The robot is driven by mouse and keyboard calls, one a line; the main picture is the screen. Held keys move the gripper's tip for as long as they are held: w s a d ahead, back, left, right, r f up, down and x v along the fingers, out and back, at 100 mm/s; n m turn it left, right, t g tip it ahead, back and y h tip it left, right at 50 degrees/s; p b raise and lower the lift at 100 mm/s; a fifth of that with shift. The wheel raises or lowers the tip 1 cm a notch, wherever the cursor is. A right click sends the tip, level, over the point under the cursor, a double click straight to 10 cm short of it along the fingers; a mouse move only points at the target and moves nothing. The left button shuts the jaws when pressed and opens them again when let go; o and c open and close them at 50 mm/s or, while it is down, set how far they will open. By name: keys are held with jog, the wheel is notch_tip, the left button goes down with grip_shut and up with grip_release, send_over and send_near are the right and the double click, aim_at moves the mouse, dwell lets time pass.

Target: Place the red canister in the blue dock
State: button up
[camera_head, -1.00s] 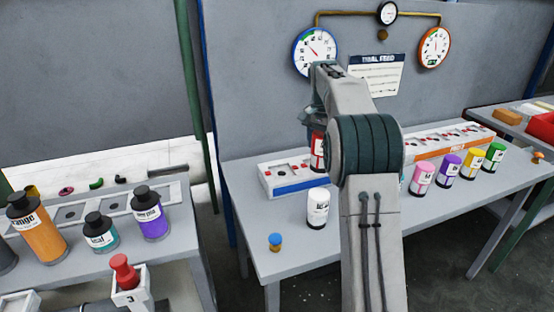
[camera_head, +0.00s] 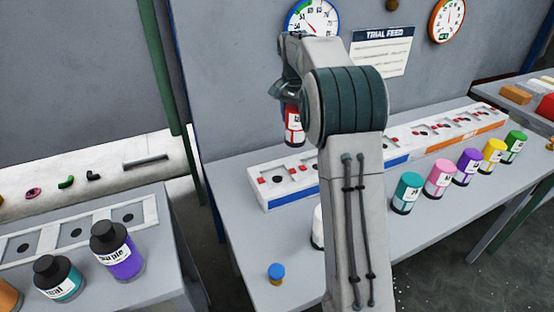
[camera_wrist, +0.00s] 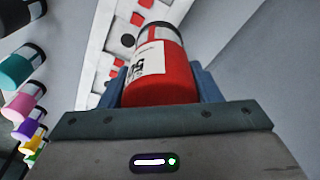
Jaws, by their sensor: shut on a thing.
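The red canister (camera_head: 294,128) has a white label and hangs upright in my gripper (camera_head: 290,100), above the table in the head view. In the wrist view the red canister (camera_wrist: 162,78) sits between the blue fingers of my gripper (camera_wrist: 160,92), which are shut on it. The blue dock (camera_head: 284,200) is a white block with a blue front edge and recesses with red marks. Its left end shows below and left of the canister. My arm hides part of the dock's middle. The canister is above the dock, apart from it.
A white canister (camera_head: 318,228) stands in front of the dock, partly behind my arm. Teal (camera_head: 406,194), pink (camera_head: 440,179), purple, yellow and green canisters stand in a row at right. An orange-edged dock (camera_head: 462,143) continues rightward. A small blue-and-orange knob (camera_head: 276,273) is near the front edge.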

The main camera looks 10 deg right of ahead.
jog(key=shift+s+a+f+p, duration=0.2)
jog(key=shift+s+a+f, duration=0.8)
jog(key=shift+f, duration=0.5)
jog(key=shift+s+a+f+p, duration=0.15)
jog(key=shift+s+a+f, duration=0.55)
jog(key=shift+a+f, duration=0.7)
jog(key=shift+s+a+f+p, duration=0.2)
jog(key=shift+s+a+f, duration=0.7)
jog(key=shift+f, duration=0.75)
jog(key=shift+f, duration=0.15)
jog(key=o, duration=1.1)
